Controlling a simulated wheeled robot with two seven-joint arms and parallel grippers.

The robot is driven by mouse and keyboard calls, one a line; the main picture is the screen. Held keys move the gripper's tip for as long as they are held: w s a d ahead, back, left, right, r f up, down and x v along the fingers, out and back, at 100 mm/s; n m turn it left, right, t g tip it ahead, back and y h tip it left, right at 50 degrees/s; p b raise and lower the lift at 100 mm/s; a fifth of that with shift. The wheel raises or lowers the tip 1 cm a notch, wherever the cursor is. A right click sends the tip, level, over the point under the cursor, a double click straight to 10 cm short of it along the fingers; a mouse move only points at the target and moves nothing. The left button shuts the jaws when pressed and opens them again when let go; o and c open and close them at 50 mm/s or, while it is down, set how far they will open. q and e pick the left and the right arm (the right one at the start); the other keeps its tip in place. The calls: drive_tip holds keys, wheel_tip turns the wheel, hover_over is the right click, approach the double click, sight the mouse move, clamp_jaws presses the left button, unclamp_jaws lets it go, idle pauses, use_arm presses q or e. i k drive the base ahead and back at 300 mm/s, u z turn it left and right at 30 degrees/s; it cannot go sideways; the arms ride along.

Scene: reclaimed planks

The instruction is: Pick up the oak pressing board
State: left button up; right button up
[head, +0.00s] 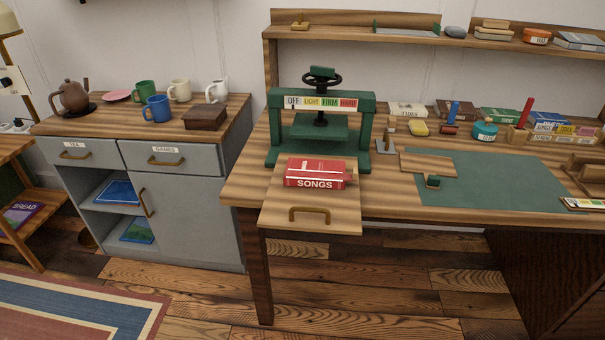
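A flat, light-brown wooden board (425,163), which looks like the oak pressing board, lies on the workbench (240,185) across the left edge of the green mat (490,178). A green screw press (320,115) stands to the left. A red book marked SONGS (315,172) lies in front of the press on a wooden board with a handle (310,214) that juts past the bench's front edge. Neither of my grippers is in view.
A yellow block (418,128), a red block, a teal tin (484,131) and books crowd the bench's back. A grey cabinet (190,210) with mugs and a teapot stands left. The mat's middle is clear, as is the wooden floor in front.

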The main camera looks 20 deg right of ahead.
sight(432, 168)
drive_tip(key=z, duration=1.3)
